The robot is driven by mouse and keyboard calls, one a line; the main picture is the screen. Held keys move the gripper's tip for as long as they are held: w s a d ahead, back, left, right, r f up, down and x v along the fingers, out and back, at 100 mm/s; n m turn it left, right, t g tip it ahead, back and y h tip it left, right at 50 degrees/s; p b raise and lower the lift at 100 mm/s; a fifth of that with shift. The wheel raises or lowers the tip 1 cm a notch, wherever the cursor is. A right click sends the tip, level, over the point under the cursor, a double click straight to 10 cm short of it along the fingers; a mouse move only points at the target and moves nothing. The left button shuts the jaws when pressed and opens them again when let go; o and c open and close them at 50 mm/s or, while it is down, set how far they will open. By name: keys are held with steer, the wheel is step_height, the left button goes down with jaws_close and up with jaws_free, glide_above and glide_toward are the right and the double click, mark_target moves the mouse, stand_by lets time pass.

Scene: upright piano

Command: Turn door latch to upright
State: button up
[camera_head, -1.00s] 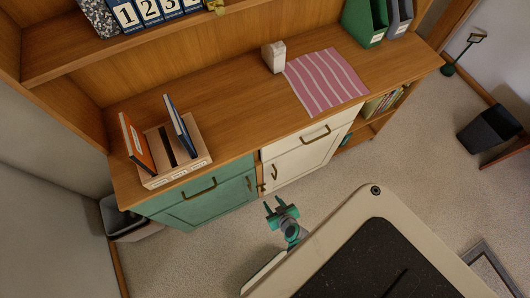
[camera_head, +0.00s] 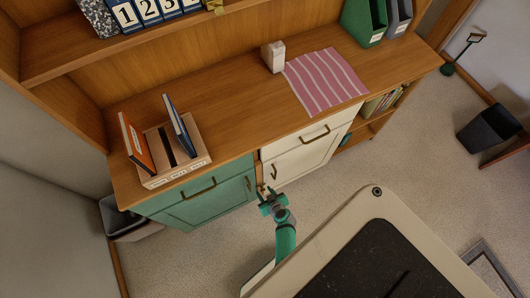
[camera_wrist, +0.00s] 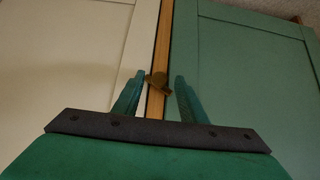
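The door latch (camera_wrist: 158,82) is a small brass turn piece on the narrow wooden strip between the white door (camera_wrist: 75,60) and the green door (camera_wrist: 235,70). In the wrist view its bar looks tilted, neither straight along the strip nor straight across it. My gripper (camera_wrist: 160,78) is open, with one green finger on each side of the latch and gaps showing; I cannot tell how deep the fingers reach. In the head view my gripper (camera_head: 266,190) is at the cabinet front by the strip, and it mostly hides the latch.
The wooden top (camera_head: 225,110) above overhangs with a book holder (camera_head: 178,158) and striped cloth (camera_head: 325,80). Carpet in front is free.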

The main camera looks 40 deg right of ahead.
steer(key=shift+c, duration=0.7)
jaws_close()
steer(key=shift+w, duration=0.1)
steer(key=shift+s+d+f+m+t+y, duration=0.1)
steer(key=shift+d+m+t+y, duration=0.15)
steer(key=shift+m+y, duration=0.4)
steer(key=shift+s+d+m+t+y, duration=0.1)
steer(key=shift+m+t+y, duration=0.2)
steer(key=shift+y, duration=0.65)
steer(key=shift+s+d+f+m+t+y, duration=0.1)
steer(key=shift+d+m+t+y, duration=0.15)
steer(key=shift+m+y, duration=0.4)
steer(key=shift+y, duration=0.35)
steer(key=shift+a+f+y, duration=0.1)
steer(key=shift+y, duration=0.2)
